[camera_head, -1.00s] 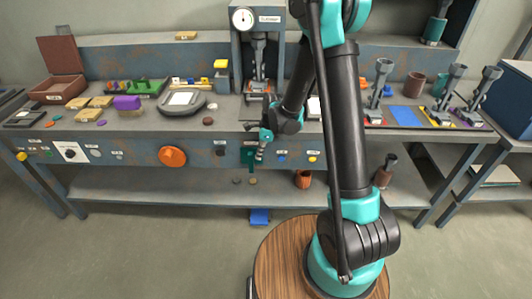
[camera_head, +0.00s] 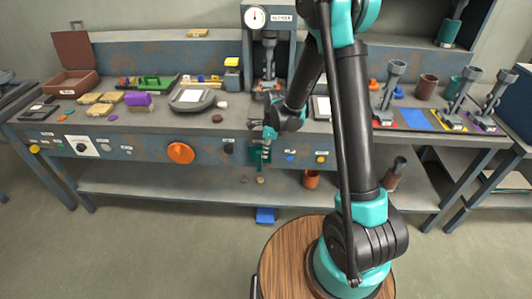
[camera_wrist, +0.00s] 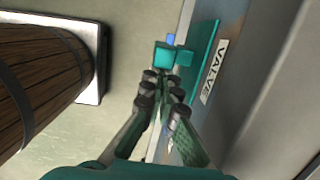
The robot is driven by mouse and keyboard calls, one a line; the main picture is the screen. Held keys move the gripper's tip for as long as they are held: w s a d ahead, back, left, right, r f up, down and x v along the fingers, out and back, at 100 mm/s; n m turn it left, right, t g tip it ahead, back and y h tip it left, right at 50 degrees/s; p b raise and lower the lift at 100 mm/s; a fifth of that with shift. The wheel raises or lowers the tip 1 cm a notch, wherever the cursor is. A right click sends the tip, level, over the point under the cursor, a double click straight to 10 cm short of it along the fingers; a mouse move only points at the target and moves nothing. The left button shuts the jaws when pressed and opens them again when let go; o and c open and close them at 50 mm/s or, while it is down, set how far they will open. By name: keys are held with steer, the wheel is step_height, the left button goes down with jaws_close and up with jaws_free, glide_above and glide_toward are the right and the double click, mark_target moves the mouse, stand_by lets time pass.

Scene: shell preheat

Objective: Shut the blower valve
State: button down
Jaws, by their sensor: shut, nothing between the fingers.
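The blower valve shows as a teal plate (camera_head: 256,158) on the bench's front face, partly hidden by my gripper in the head view. In the wrist view, a teal plate (camera_wrist: 204,48) lies beside a "VALVE" label (camera_wrist: 214,72), with small teal blocks (camera_wrist: 166,56) just past my fingertips. My gripper (camera_wrist: 164,82) is shut and empty, its fingertips close to the teal blocks; I cannot tell whether they touch. In the head view my gripper (camera_head: 267,146) hangs in front of the bench front at the valve.
An orange knob (camera_head: 181,152) sticks out of the bench front to the left. Small blue and yellow buttons (camera_head: 320,159) are to the right. A brown cup (camera_head: 311,179) stands on the lower shelf (camera_head: 150,184).

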steer(key=shift+a+r+h, duration=0.15)
steer(key=shift+a+h, duration=0.1)
steer(key=shift+h, duration=0.25)
steer(key=shift+a+r+h, duration=0.15)
steer(key=shift+a+h, duration=0.35)
steer(key=shift+a, duration=0.85)
steer(key=shift+w+a+f, duration=0.1)
steer(key=shift+a+f, duration=0.05)
steer(key=shift+a, duration=0.45)
steer(key=shift+a+f, duration=0.15)
steer(key=shift+a, duration=0.45)
steer(key=shift+a+f, duration=0.55)
steer(key=shift+a, duration=0.2)
steer(key=shift+a+f, duration=0.15)
